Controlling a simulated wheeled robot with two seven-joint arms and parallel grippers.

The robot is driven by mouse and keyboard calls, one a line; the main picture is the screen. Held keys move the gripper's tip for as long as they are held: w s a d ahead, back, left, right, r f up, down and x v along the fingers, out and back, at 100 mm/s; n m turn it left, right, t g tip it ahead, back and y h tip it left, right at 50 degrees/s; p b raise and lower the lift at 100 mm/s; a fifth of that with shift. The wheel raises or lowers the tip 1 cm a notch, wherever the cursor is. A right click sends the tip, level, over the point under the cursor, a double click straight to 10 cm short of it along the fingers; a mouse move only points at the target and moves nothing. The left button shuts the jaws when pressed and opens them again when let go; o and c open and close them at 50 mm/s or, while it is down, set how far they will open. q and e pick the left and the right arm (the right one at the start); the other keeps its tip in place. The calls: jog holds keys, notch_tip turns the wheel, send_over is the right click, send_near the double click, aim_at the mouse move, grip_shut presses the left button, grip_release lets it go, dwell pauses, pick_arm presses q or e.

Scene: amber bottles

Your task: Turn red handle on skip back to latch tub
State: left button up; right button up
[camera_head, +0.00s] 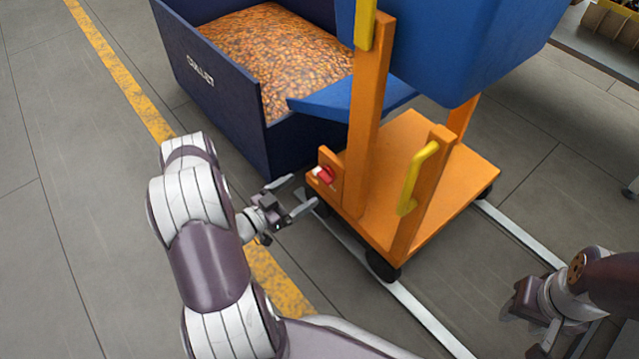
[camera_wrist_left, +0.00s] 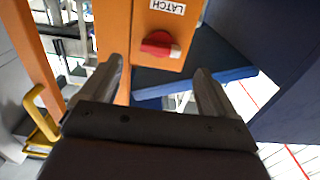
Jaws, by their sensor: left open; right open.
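The red handle (camera_head: 325,175) sits on a small orange plate on the side of the skip's orange frame (camera_head: 367,120). The blue tub (camera_head: 450,45) is at the top of the frame. My left gripper (camera_head: 298,194) is open and empty, just left of the handle and apart from it. Its fingers (camera_wrist_left: 160,85) stand on either side of the handle in the wrist view. My right gripper (camera_head: 525,325) is open at the lower right, far from the skip.
A dark blue bin (camera_head: 220,85) full of amber pieces (camera_head: 275,60) stands behind my left gripper. Yellow grab bars (camera_head: 418,178) are on the orange posts. The orange base (camera_head: 445,190) has black wheels near white floor rails (camera_head: 425,318).

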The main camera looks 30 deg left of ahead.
aim_at(320, 179)
pick_arm(q)
jog(key=b+x, duration=0.2)
jog(key=x, duration=0.4)
jog(key=shift+w+f+b, duration=0.15)
jog(key=shift+b, duration=0.15)
jog(key=shift+w+d, duration=0.15)
jog(key=shift+w, duration=0.15)
pick_arm(e)
notch_tip(320, 179, down, 4)
jog(key=shift+r, duration=0.15)
pick_arm(q)
jog(key=c, duration=1.1)
